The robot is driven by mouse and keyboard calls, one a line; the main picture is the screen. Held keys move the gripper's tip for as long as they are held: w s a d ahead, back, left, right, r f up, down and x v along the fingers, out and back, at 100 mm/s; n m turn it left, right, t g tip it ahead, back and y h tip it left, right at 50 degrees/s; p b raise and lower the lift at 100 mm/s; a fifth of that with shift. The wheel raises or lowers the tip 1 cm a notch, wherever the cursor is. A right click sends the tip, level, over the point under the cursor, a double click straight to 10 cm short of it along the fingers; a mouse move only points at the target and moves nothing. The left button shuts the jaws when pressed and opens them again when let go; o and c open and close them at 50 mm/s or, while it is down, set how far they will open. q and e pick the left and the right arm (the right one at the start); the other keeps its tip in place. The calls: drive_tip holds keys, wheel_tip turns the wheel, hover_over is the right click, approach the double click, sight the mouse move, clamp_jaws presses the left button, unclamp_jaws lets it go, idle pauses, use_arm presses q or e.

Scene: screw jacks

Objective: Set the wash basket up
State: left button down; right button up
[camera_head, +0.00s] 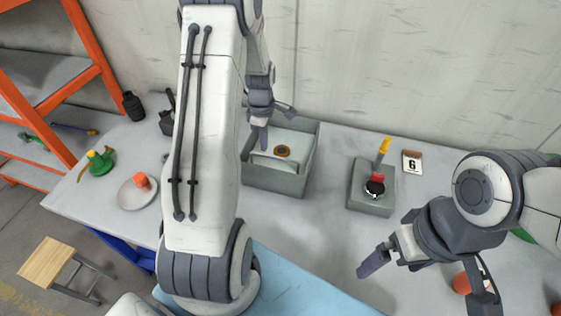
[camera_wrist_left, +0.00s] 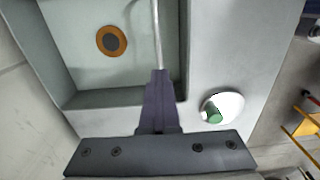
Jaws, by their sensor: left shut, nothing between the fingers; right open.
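A grey open tub (camera_head: 276,181) stands at the back middle of the table; it also shows in the left wrist view (camera_wrist_left: 105,97). An orange-brown ring with a dark centre (camera_head: 282,151) lies inside it, seen also from above in the left wrist view (camera_wrist_left: 111,41). A thin pale rod (camera_wrist_left: 156,38), curved at one end, runs near the tub's side; I cannot tell if it is a basket handle. My left gripper (camera_head: 262,136) is shut and empty over the tub, its fingertips (camera_wrist_left: 160,74) by the rod. My right gripper (camera_head: 395,264) is open and empty at the right.
A grey block (camera_head: 366,202) with a dark dial and yellow lever stands right of the tub, beside a card marked 6 (camera_head: 412,162). A blue mat (camera_head: 300,287) lies in front.

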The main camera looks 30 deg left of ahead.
use_arm(q)
drive_tip(key=shift+r+p, duration=1.35)
drive_tip(key=shift+r, duration=0.4)
drive_tip(key=c, duration=0.7)
unclamp_jaws()
wheel_tip(320, 180, up, 10)
drive_tip(key=p, duration=0.8)
